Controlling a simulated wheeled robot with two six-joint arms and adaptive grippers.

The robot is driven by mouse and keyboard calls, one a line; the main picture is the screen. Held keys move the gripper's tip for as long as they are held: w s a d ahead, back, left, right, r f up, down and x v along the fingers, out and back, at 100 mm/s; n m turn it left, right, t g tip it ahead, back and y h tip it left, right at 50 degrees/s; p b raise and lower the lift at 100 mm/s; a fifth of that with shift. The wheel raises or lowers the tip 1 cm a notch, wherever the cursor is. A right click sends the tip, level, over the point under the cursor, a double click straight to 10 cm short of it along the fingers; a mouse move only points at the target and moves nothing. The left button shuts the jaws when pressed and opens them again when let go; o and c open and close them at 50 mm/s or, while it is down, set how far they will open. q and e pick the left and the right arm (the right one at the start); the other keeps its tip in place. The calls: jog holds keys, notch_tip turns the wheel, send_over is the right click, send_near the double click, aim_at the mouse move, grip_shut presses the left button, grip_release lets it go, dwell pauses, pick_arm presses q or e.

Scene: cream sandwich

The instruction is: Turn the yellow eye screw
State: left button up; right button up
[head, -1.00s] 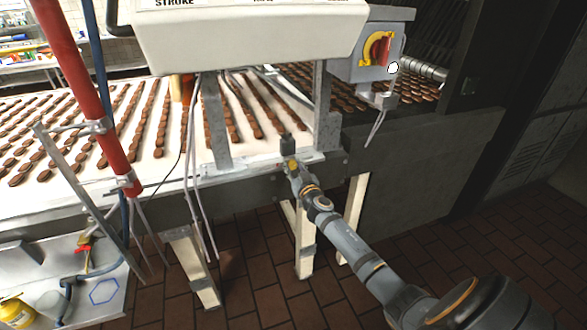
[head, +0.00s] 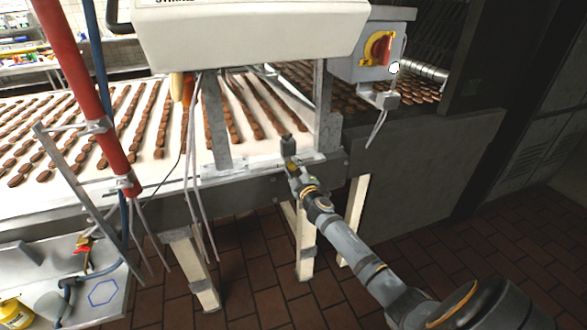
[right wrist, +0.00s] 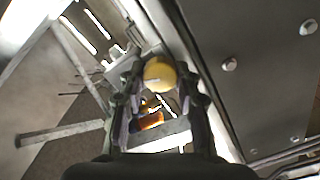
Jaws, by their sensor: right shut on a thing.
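The yellow eye screw (right wrist: 160,75) shows in the right wrist view as a rounded yellow head between my right gripper's fingers. My right gripper (right wrist: 160,90) is shut on it. In the head view my right gripper (head: 288,148) is at the front edge of the conveyor, beside the metal upright, and it hides most of the screw there. My left gripper is in neither view.
A conveyor (head: 120,165) carries rows of brown biscuits. A white machine housing (head: 250,35) hangs above it, with a grey switch box (head: 372,62) at its right. A red pole (head: 85,95) stands at left. Brown floor tiles (head: 255,270) lie below.

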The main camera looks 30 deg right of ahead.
jog(key=n, duration=0.4)
jog(key=shift+n, duration=0.3)
jog(key=shift+f+n+p, duration=0.1)
jog(key=shift+n+p, duration=0.35)
jog(key=shift+n, duration=1.45)
jog(key=o, duration=1.2)
jog(key=shift+c, duration=0.2)
jog(key=v, duration=1.2)
